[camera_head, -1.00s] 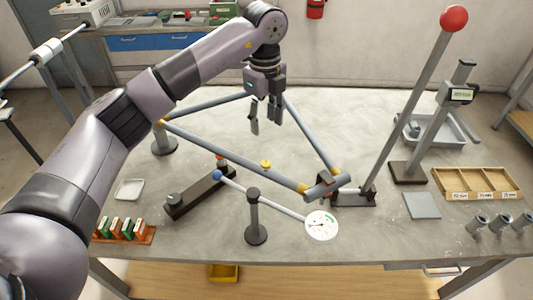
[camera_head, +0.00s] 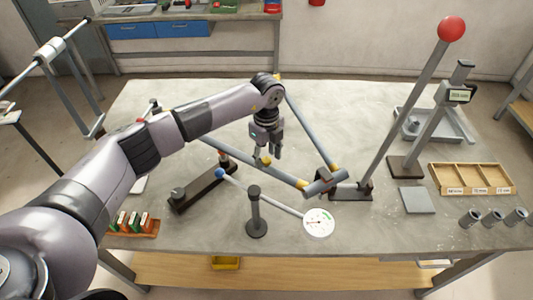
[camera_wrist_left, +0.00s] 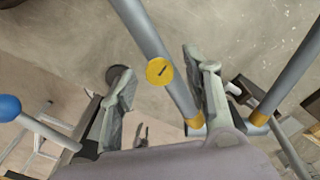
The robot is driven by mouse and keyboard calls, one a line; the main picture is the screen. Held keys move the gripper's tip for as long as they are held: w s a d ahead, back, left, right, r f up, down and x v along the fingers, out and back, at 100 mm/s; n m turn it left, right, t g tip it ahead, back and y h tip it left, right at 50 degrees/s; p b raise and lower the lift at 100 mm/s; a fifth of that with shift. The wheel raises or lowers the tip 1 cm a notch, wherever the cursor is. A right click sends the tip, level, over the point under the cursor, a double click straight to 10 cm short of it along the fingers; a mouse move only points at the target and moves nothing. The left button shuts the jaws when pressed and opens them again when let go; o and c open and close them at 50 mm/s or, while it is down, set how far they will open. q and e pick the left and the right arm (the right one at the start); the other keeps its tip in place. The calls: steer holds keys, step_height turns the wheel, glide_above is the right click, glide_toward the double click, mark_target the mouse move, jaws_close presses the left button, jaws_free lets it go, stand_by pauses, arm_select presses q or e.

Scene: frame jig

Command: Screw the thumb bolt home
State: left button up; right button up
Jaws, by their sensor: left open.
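The yellow thumb bolt (camera_head: 266,161) sits on the near grey tube (camera_head: 284,176) of the triangular frame. My left gripper (camera_head: 268,152) is open and points down at the bolt, just above or around its head; the exact height is hard to tell. In the left wrist view the slotted yellow bolt head (camera_wrist_left: 159,71) lies between the two spread fingers (camera_wrist_left: 160,66), with clear space on both sides and no finger touching it. How far the bolt stands out from the tube is hidden. My right gripper is not in view.
A tall lever with a red ball (camera_head: 452,29) rises at the right. A dark bar block (camera_head: 202,189) lies left of the post.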

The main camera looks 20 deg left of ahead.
arm_select(q)
steer(key=shift+r, duration=0.1)
steer(key=shift+c, duration=0.6)
jaws_close()
